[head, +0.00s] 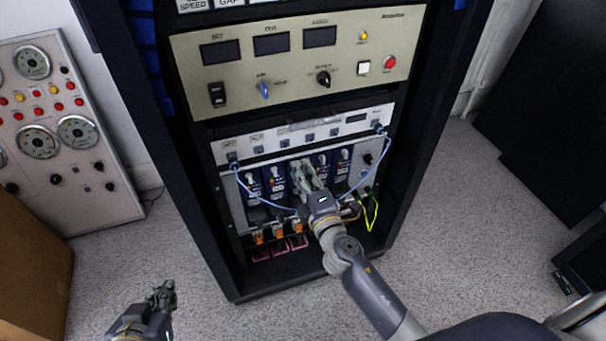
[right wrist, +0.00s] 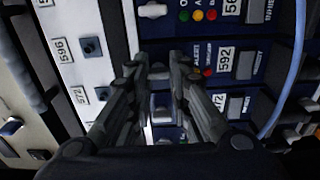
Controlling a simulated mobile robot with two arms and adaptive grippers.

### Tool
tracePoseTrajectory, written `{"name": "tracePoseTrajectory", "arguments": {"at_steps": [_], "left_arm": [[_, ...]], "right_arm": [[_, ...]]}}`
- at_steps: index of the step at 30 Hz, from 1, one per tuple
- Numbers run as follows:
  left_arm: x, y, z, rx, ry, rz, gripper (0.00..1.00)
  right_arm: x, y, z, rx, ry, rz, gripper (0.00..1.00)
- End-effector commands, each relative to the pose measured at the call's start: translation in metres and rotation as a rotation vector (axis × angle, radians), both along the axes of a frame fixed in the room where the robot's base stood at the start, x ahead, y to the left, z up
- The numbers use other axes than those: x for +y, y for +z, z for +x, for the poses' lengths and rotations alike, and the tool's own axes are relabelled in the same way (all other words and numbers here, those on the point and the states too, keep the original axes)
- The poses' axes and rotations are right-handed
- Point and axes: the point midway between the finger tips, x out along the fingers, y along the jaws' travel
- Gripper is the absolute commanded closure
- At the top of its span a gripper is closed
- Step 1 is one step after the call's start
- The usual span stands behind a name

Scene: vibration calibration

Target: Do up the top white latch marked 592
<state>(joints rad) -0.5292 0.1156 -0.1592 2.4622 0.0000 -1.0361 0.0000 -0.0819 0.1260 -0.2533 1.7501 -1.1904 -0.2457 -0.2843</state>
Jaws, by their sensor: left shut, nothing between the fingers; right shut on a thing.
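The module marked 592 (right wrist: 222,58) is a dark blue unit in the rack, seen in the right wrist view beside my right gripper's fingers. A pale latch part (right wrist: 160,86) shows between the fingers; much of it is hidden by them. My right gripper (head: 304,172) is at the front of the row of blue modules in the head view, shut on the latch, and it covers most of that module there. My left gripper (head: 165,293) is shut and empty, low at the left above the floor, well away from the rack.
Neighbouring blue modules (head: 276,183) with white latches stand beside it. Blue cables (head: 240,184) hang on both sides of the row, and yellow-green wires (head: 371,216) lie at lower right. A panel with dials (head: 62,140) stands at left. The floor (head: 450,220) at right is clear.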

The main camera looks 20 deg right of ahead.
Motion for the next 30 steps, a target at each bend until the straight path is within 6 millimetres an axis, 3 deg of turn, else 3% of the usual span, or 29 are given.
{"name": "tracePoseTrajectory", "arguments": {"at_steps": [13, 14, 16, 23, 30], "left_arm": [[-0.001, 0.002, 0.002, -0.013, -0.001, -0.003, 1.0], [-0.001, 0.002, 0.002, -0.013, 0.0, -0.003, 1.0], [-0.001, 0.002, 0.002, -0.013, 0.0, -0.003, 1.0], [-0.001, 0.002, 0.001, -0.01, -0.002, -0.003, 1.0], [-0.001, 0.002, 0.001, -0.011, -0.001, -0.003, 1.0]], "right_arm": [[0.0, 0.003, 0.001, -0.005, -0.001, 0.016, 1.0], [0.0, 0.003, 0.001, -0.004, -0.001, 0.016, 0.81], [0.0, 0.003, 0.001, -0.004, -0.001, 0.016, 0.68], [0.0, 0.002, -0.002, -0.002, -0.001, 0.016, 0.67], [-0.001, -0.001, -0.03, 0.004, -0.001, 0.018, 0.58]]}}
